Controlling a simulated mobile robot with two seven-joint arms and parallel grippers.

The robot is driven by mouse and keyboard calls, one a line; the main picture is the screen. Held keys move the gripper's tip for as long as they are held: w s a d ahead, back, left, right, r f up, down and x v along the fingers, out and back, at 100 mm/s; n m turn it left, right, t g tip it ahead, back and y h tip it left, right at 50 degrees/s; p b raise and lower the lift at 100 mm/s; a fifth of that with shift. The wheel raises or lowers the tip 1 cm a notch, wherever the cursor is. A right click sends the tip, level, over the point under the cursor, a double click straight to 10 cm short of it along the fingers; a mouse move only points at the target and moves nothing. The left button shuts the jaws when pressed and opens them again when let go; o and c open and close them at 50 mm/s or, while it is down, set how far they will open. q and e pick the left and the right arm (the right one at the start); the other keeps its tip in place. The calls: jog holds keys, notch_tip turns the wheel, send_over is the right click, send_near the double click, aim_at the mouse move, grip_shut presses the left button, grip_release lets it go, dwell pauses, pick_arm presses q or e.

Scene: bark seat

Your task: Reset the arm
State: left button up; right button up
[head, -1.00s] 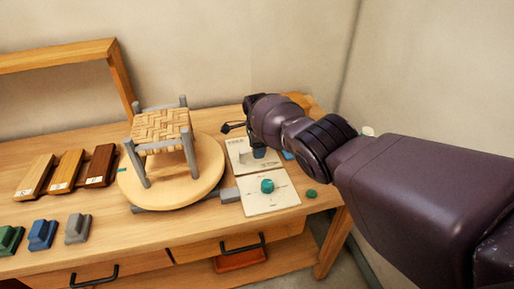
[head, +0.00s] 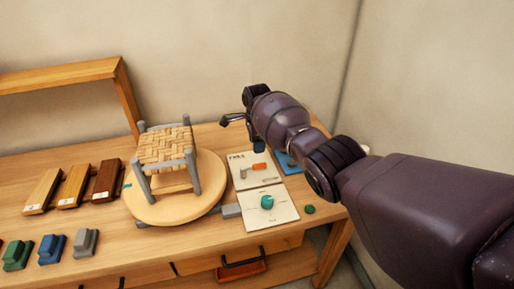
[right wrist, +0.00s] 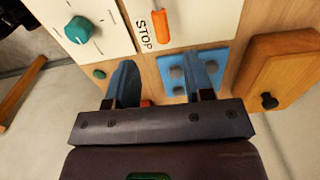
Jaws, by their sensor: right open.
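My right arm reaches in from the right in the head view. Its gripper (head: 240,116) is above the back right part of the workbench, mostly hidden behind the wrist. In the right wrist view the two blue fingers (right wrist: 160,85) are spread apart with nothing between them. They are over the bench near a blue plate with grey buttons (right wrist: 190,72) and a panel marked STOP with an orange handle (right wrist: 160,25). My left gripper is not in view.
A woven-seat stool (head: 165,148) stands on a round wooden turntable (head: 150,210). A card with a teal knob (head: 267,203) lies right of it. Wood samples (head: 75,185) and coloured blocks (head: 50,248) lie at left. A wooden frame (head: 60,78) stands behind.

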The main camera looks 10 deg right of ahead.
jog(key=shift+r, duration=0.55)
jog(key=w+a+r+n+t+y, duration=0.2)
jog(key=w+a+r+n+t, duration=0.2)
jog(key=w+r+n+t, duration=0.8)
jog(key=s+d+f+n+b, duration=0.1)
jog(key=s+d+f, duration=0.4)
jog(key=s+f, duration=0.5)
jog(key=s+d+f+n+h, duration=0.1)
jog(key=s+d+f+n, duration=0.2)
jog(key=s+f, duration=0.7)
jog(key=s+d+f+n+h+b, duration=0.1)
jog(key=s+d+f, duration=0.6)
jog(key=s, duration=2.6)
notch_tip(320, 180, down, 4)
jog(key=shift+s+r+n+b, duration=0.25)
jog(key=shift+s+n+b, duration=0.15)
jog(key=shift+n, duration=0.5)
